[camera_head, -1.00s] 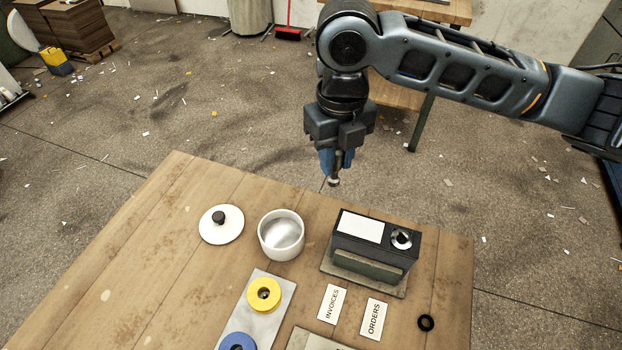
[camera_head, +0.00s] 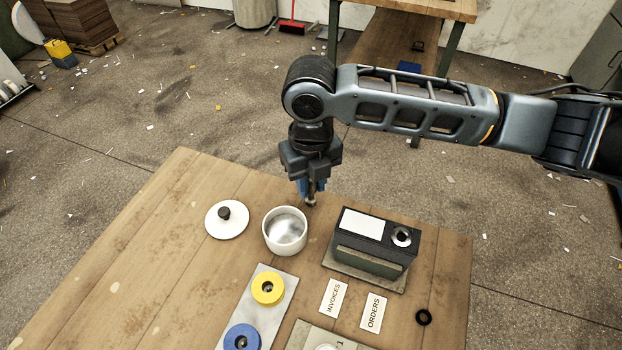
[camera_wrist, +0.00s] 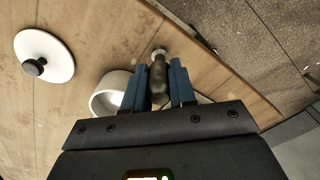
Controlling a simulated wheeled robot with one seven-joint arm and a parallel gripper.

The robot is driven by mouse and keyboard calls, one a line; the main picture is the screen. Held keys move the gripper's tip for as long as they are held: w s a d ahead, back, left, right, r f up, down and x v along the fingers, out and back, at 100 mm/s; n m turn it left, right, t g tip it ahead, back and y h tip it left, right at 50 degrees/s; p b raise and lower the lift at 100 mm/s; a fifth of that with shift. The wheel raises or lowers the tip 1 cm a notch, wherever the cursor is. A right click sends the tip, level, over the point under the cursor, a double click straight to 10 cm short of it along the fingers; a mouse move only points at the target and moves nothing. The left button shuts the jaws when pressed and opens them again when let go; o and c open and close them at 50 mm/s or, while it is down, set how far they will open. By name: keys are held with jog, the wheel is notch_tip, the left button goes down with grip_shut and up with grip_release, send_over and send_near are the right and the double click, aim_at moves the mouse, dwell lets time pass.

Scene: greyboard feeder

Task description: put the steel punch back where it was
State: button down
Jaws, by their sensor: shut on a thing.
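My gripper (camera_head: 311,190) is shut on the steel punch, whose end (camera_head: 311,202) shows below the blue fingers. In the wrist view the punch (camera_wrist: 158,76) sits between the two fingers, with a dark grip and a lighter metal end. The gripper hangs above the far part of the table, just right of and behind the white pot (camera_head: 285,231). The pot is open, with a metallic-looking inside. Its white lid (camera_head: 226,222) with a black knob lies on the table to its left.
A black box (camera_head: 374,238) with a white label and a round metal fitting stands right of the pot. A plate with a yellow ring (camera_head: 268,288) and a blue ring (camera_head: 241,338) lies nearer.

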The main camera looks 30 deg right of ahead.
jog(key=shift+f, duration=0.15)
jog(key=c, duration=0.9)
grip_release()
notch_tip(320, 180, up, 12)
jog(key=shift+r+b, duration=0.2)
jog(key=shift+b, duration=0.5)
